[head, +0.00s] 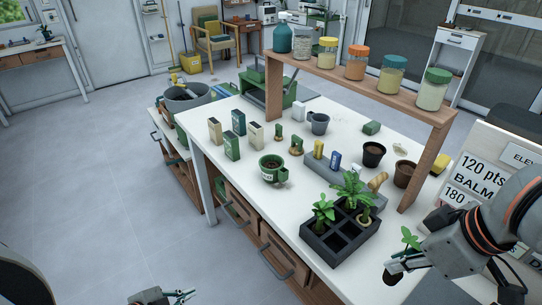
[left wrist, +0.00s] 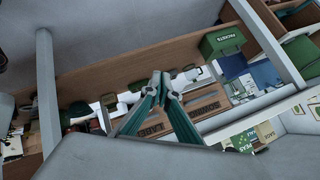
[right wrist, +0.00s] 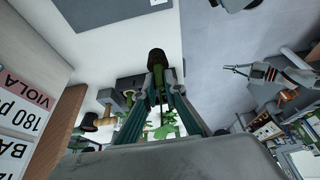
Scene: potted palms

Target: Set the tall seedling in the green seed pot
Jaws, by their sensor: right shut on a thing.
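My right gripper (head: 397,265) is shut on the tall seedling, whose green leaves (head: 410,238) show above the fingers and dark root plug (head: 392,278) below. In the right wrist view the plug (right wrist: 156,57) is beyond the fingertips (right wrist: 157,76), with leaves (right wrist: 166,130) nearer the camera. The green seed pot (head: 266,175), with a white label, handle and dark soil, stands upright on the table, well left of the seedling. My left gripper (head: 182,296) looks shut and empty, low in front; its fingertips meet in its wrist view (left wrist: 161,76).
A black celled tray (head: 318,246) with several seedlings lies between the right gripper and the pot. A grey block (head: 318,171), brown pots (head: 374,153) and seed boxes (head: 231,146) stand around. A wooden shelf (head: 345,79) with jars spans the back.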

